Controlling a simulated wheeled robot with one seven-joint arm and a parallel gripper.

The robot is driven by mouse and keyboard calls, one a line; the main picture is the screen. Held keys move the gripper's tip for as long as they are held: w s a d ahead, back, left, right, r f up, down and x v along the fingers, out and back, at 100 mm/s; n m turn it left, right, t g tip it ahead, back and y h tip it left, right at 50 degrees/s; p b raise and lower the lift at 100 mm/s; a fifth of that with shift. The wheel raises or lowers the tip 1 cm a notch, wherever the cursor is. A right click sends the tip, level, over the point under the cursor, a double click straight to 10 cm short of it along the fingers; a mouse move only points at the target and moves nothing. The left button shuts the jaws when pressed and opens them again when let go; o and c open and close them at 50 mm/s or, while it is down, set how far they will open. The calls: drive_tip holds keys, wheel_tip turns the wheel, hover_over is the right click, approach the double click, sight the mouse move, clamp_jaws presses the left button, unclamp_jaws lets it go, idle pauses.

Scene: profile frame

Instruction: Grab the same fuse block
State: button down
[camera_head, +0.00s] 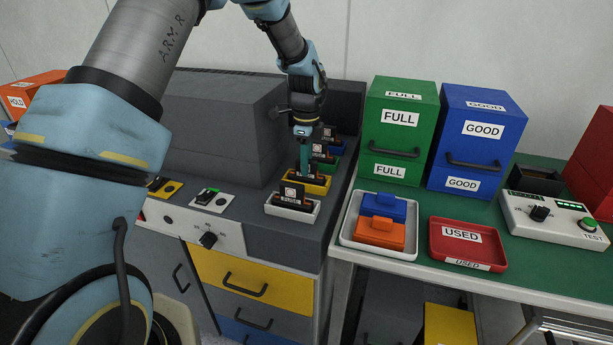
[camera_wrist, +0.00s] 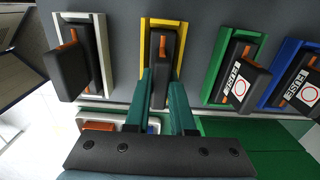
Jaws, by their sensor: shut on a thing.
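Several black fuse blocks stand in a row of coloured sockets on the grey cabinet top. The nearest fuse block (camera_head: 291,194) is in the white socket (camera_head: 293,211). My gripper (camera_head: 303,170) reaches down from above at the yellow socket (camera_head: 321,189). In the wrist view its teal fingers (camera_wrist: 163,88) are shut on the black fuse block (camera_wrist: 162,40) with an orange strip. That block is still within the yellow socket (camera_wrist: 144,36); whether it is lifted at all I cannot tell. Fuse blocks in the green (camera_wrist: 218,68) and blue (camera_wrist: 291,57) sockets stand beside it.
A white tray (camera_head: 347,236) with a blue and an orange piece is on the green bench. The red USED tray (camera_head: 463,249), green FULL box (camera_head: 397,145), blue GOOD box (camera_head: 474,150) and white tester (camera_head: 550,222) are further right. A dark grey housing (camera_head: 215,125) stands left of the sockets.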

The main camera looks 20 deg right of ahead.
drive_tip(key=shift+r, duration=0.1)
wheel_tip(320, 180, up, 10)
drive_tip(key=shift+f+b, duration=0.1)
drive_tip(key=shift+b, duration=1.05)
